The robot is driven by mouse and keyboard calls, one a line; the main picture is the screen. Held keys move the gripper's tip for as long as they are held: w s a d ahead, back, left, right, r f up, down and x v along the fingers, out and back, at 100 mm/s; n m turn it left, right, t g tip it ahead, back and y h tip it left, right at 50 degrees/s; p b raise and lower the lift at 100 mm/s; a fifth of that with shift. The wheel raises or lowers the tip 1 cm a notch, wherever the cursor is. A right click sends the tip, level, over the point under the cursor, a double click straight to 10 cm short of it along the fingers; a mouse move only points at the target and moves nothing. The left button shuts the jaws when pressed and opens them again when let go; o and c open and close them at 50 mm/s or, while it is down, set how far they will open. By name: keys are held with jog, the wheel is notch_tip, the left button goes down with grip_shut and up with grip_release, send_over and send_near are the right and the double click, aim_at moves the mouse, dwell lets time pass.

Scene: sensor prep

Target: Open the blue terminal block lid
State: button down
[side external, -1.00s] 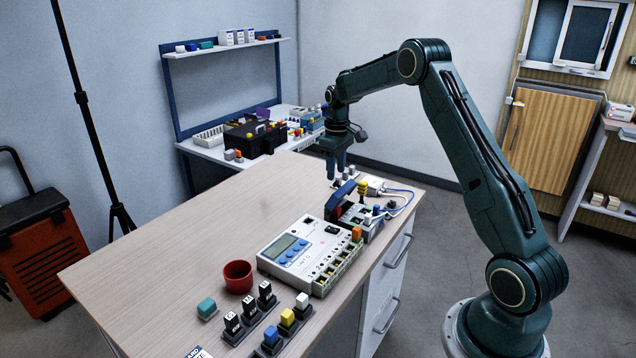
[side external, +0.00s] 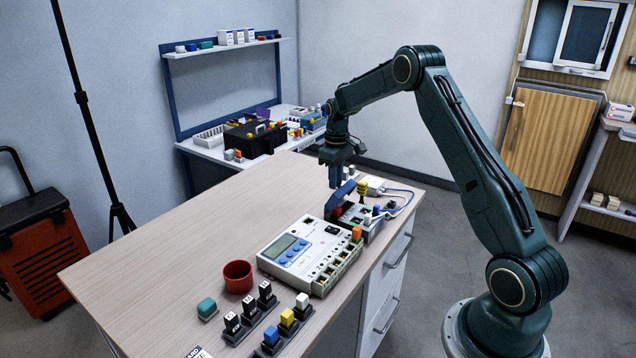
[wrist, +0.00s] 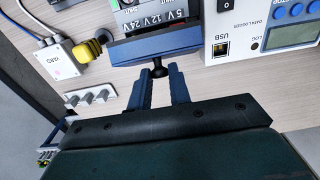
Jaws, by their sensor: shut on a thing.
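The blue lid (side external: 338,199) stands tilted up at the left side of the terminal block (side external: 371,228) in the side view. In the wrist view the blue lid (wrist: 185,40) runs across the top centre, with a small black knob (wrist: 158,62) on its near edge. The block's label strip (wrist: 165,13) reads 5V, 12V and 24V. My gripper (wrist: 160,74) has its two blue fingers on either side of the knob and is shut on it. In the side view my gripper (side external: 336,184) is just above and behind the lid, whose contact point is hidden.
A white data logger (side external: 293,250) stands close beside the block. A yellow-topped connector (wrist: 90,48), a white box (wrist: 60,59) and cables lie on the other side. A red cup (side external: 238,276) and several coloured plugs stand nearer the front. The left of the table is clear.

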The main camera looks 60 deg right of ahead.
jog(key=shift+w, duration=0.1)
jog(key=shift+w+d+g, duration=0.25)
jog(key=shift+w+g, duration=0.3)
jog(key=shift+g, duration=0.45)
jog(key=shift+f, duration=0.1)
jog(key=shift+w+g, duration=0.25)
jog(key=shift+g, duration=0.05)
jog(key=shift+a, duration=0.1)
jog(key=c, duration=1.3)
grip_release()
jog(key=shift+a, duration=0.1)
jog(key=shift+s+d, duration=0.2)
jog(key=shift+s+a+t, duration=0.1)
jog(key=shift+s+t, duration=0.2)
jog(key=shift+t, duration=0.3)
